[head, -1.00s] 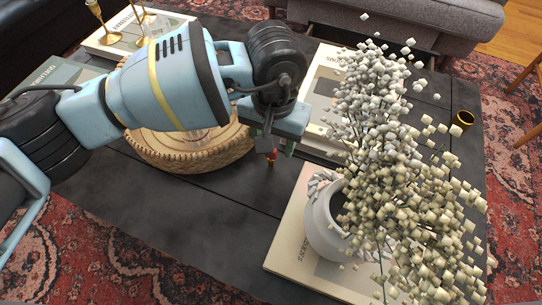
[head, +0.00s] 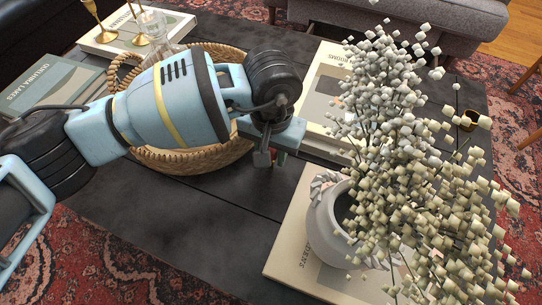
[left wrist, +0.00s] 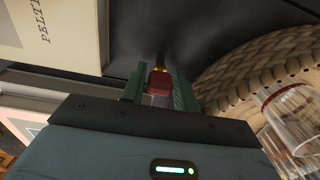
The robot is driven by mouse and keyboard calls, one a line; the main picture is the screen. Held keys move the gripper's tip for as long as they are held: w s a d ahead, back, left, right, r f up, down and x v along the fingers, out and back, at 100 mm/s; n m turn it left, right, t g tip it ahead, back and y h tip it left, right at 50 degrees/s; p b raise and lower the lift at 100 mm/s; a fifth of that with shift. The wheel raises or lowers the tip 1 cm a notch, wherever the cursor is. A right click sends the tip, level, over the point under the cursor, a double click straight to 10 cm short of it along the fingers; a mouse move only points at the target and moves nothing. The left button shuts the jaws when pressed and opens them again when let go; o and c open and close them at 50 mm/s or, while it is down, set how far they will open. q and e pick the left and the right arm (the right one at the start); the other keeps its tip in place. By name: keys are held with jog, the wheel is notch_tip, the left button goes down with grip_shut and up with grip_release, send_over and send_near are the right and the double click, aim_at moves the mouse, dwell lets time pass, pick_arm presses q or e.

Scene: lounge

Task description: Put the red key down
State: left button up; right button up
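The red key (left wrist: 158,83), with a gold-coloured end, is between the green fingers of my left gripper (left wrist: 159,88) in the left wrist view. The fingers appear closed on its red part. Its gold end points toward the dark tabletop and looks close to it; I cannot tell whether it touches. In the head view my left gripper (head: 271,158) is low over the dark coffee table (head: 215,215), between the woven tray and the books; the key is mostly hidden there. My right gripper is not in view.
The round woven tray (head: 190,160) is left of the gripper; glassware (left wrist: 292,115) stands there in the wrist view. A white vase (head: 325,222) with pale blossoms stands on a book (head: 290,250) at right. Another book (head: 325,85) lies behind. The front-left tabletop is clear.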

pick_arm(q)
grip_shut()
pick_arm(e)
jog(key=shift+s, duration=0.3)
pick_arm(q)
jog(key=shift+r, duration=0.1)
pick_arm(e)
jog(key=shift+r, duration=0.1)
